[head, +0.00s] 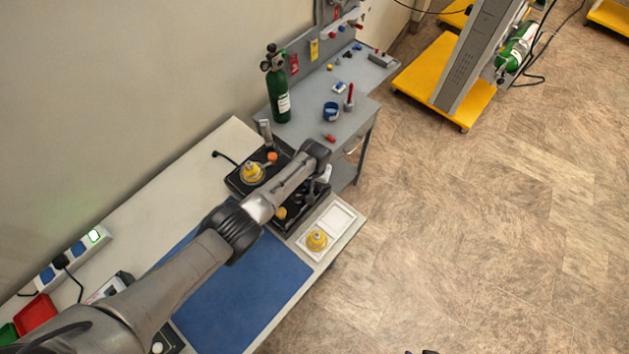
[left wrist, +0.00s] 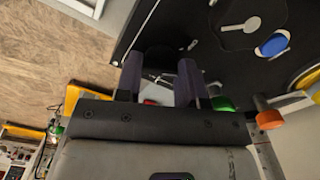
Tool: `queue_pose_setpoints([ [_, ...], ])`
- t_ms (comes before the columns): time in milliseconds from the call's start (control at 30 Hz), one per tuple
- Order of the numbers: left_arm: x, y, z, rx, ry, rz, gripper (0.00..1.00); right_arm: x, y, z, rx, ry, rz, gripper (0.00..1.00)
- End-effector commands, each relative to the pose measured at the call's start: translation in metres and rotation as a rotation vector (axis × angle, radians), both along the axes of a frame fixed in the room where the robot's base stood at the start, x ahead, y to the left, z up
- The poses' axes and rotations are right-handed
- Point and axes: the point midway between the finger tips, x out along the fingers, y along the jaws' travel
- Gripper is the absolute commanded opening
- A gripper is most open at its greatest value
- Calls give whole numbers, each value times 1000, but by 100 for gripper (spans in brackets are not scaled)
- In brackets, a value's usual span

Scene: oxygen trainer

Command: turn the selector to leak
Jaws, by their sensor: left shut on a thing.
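The black oxygen trainer panel (head: 236,186) lies on the white bench, with a yellow gauge (head: 252,173) and an orange knob (head: 271,156) on it. My left arm reaches over it and hides much of its right part. My left gripper (head: 322,184) is low at the panel's right side. In the left wrist view, its two dark fingers (left wrist: 160,82) stand at the panel (left wrist: 215,65), closed on a dark part between them. This appears to be the selector, but its outline and pointer are hidden. My right gripper is not in view.
A blue mat (head: 250,300) and a white tray (head: 343,215) with a yellow gauge (head: 317,240) lie near the panel. A green cylinder (head: 279,95) stands on the grey table behind. A blue knob (left wrist: 273,44) and an orange knob (left wrist: 269,120) show in the wrist view.

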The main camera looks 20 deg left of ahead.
Motion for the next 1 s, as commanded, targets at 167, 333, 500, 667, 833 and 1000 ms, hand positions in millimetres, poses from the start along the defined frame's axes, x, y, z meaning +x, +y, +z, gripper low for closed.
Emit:
queue_pose_setpoints([
  [167, 0, 0, 0, 0, 1, -168, 12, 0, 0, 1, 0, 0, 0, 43],
  [333, 0, 0, 0, 0, 1, -329, 12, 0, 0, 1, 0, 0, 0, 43],
  [500, 0, 0, 0, 0, 1, -490, 12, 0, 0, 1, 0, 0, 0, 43],
  [667, 0, 0, 0, 0, 1, -643, 12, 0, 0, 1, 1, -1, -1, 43],
  [833, 0, 0, 0, 0, 1, -804, 12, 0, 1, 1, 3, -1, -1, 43],
  [1000, 0, 0, 0, 0, 0, -965, 12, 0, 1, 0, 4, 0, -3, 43],
])
